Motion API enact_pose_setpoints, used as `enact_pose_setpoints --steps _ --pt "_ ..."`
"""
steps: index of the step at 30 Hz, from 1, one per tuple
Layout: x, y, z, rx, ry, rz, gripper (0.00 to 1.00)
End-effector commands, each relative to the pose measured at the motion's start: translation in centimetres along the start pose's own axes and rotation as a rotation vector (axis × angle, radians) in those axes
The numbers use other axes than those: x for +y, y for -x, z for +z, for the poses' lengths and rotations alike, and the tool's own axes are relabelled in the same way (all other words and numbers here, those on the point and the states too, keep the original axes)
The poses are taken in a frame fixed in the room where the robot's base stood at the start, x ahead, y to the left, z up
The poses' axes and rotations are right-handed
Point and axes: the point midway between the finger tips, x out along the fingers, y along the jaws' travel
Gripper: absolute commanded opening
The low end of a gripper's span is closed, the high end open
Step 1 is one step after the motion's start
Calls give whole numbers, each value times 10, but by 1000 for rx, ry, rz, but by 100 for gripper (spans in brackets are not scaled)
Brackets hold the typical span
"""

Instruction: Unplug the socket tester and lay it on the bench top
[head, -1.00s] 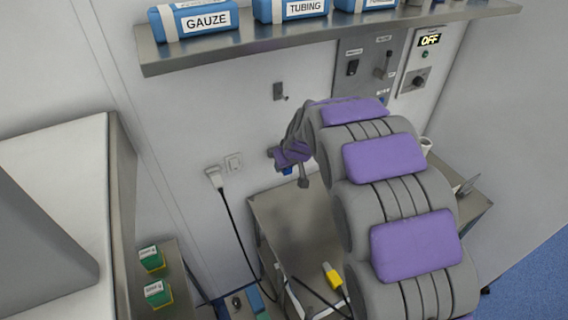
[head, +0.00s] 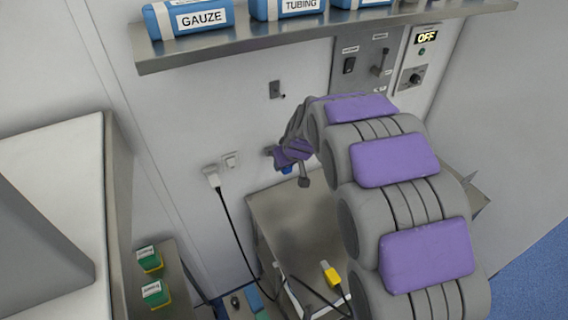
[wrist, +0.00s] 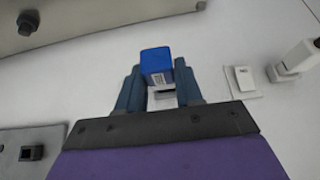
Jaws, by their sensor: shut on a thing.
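In the head view, a small blue part of the tester (head: 286,169) shows just under my gripper (head: 290,155), close to the back wall. My gripper is shut on it. A pale piece shows between the fingers behind the tester; I cannot tell whether the tester's pins are in a socket. The metal bench top (head: 290,215) lies below, partly hidden by my arm.
A white plug with a black cable (head: 213,178) sits in the wall beside a white switch plate (head: 231,160). A yellow cable connector (head: 331,275) lies at the bench's front. A shelf (head: 330,35) with labelled blue packs and a control panel (head: 363,66) are above. The bench's left part looks clear.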

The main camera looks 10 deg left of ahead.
Motion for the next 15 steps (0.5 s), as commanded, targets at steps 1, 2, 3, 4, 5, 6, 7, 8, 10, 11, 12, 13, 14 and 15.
enact_pose_setpoints --steps 1,2,3,4,5,6,7,8,10,11,12,13,14,15 --pt "0 5 -2 1 0 1 0" --pt "0 7 -2 2 0 1 0" --pt "0 10 -3 2 0 1 0" --pt "0 12 -4 2 1 1 0" --pt "0 14 -4 2 1 2 0" --pt "1 17 -5 2 1 2 0" --pt "1 19 -6 2 1 2 0" --pt "1 21 -6 2 2 2 0" --pt "1 26 -8 2 2 2 0" --pt "0 28 -8 3 1 2 0" --pt "0 31 -9 3 1 2 0" --pt "0 33 -10 2 1 1 0" --pt "0 36 -10 2 1 1 0" --pt "0 38 -11 2 0 1 0"
